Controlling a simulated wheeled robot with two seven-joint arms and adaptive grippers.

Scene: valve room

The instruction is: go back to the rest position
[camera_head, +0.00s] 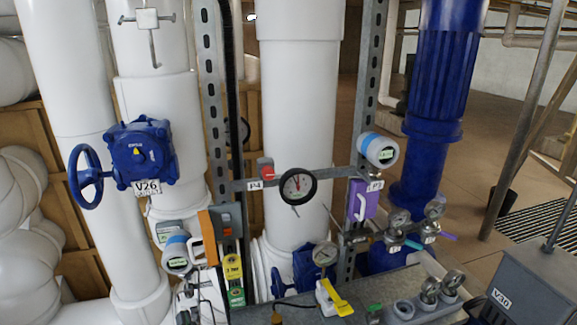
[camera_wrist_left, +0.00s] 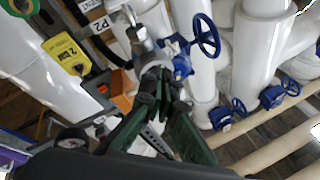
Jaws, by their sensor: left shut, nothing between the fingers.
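My left gripper (camera_head: 190,291) shows low at the left of centre in the head view, small and partly merged with the pale fittings around it. In the left wrist view the left gripper (camera_wrist_left: 166,84) has its dark fingers together, with nothing between them. Behind the fingers in that view is a blue valve with a handwheel (camera_wrist_left: 206,36). I cannot tell the exact gap between the fingers and the things behind them. My right gripper is not in view.
A blue valve V26 (camera_head: 141,153) with a handwheel stands on white pipes at left. A grey bench (camera_head: 300,312) with fittings is low in front. A grey box V30 (camera_head: 530,295) stands at right. Open floor lies behind it.

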